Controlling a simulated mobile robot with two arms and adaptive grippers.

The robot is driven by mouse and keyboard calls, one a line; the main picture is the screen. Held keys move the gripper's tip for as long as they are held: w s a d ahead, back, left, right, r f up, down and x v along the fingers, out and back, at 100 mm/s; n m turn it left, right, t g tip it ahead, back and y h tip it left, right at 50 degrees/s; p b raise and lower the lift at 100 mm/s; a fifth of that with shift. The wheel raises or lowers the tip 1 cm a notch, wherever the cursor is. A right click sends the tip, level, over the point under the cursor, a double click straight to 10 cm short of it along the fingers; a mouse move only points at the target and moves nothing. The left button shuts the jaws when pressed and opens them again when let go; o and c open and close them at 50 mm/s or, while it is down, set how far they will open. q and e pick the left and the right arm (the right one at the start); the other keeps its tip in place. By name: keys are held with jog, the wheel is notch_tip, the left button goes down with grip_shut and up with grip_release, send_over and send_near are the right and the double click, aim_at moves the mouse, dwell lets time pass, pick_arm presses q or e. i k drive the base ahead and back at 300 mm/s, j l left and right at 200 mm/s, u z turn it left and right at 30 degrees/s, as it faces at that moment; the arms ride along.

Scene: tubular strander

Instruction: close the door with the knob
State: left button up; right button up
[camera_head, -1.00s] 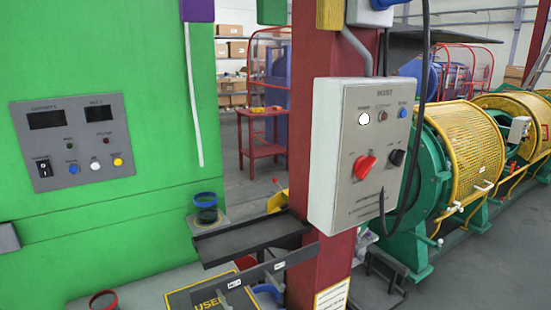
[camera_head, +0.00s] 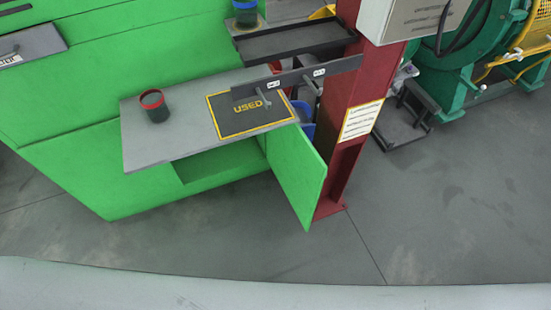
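The green door (camera_head: 299,178) stands open below the right end of a grey counter (camera_head: 185,128), sticking out toward me beside the red post. The dark cabinet opening (camera_head: 220,163) shows to its left, under the counter. I cannot make out a knob on the door; the face turned to me looks plain. Neither of my grippers is in view.
A red-rimmed cup (camera_head: 154,105) and a black USED mat (camera_head: 250,112) are on the counter. The red post (camera_head: 352,150) stands close to the right of the door. The grey floor (camera_head: 250,235) in front is clear.

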aim_at(301, 171)
jog(key=i+l+u, duration=0.1)
jog(key=u, duration=0.3)
jog(key=l+u, duration=0.3)
jog(key=u, duration=0.15)
jog(key=l+u, duration=0.25)
jog(key=u, duration=0.15)
jog(key=l+u, duration=0.2)
jog(key=l, duration=0.5)
jog(key=l+u, duration=0.2)
jog(key=l, duration=0.45)
jog(key=k+l+u, duration=0.15)
jog(key=l, duration=0.55)
jog(key=k+l, duration=0.1)
jog(key=l, duration=0.25)
jog(key=k+l+u, duration=0.15)
jog(key=l, duration=0.15)
jog(key=k+l, duration=0.1)
jog(key=l, duration=0.2)
jog(key=k+l+u, duration=0.15)
jog(key=l, duration=0.2)
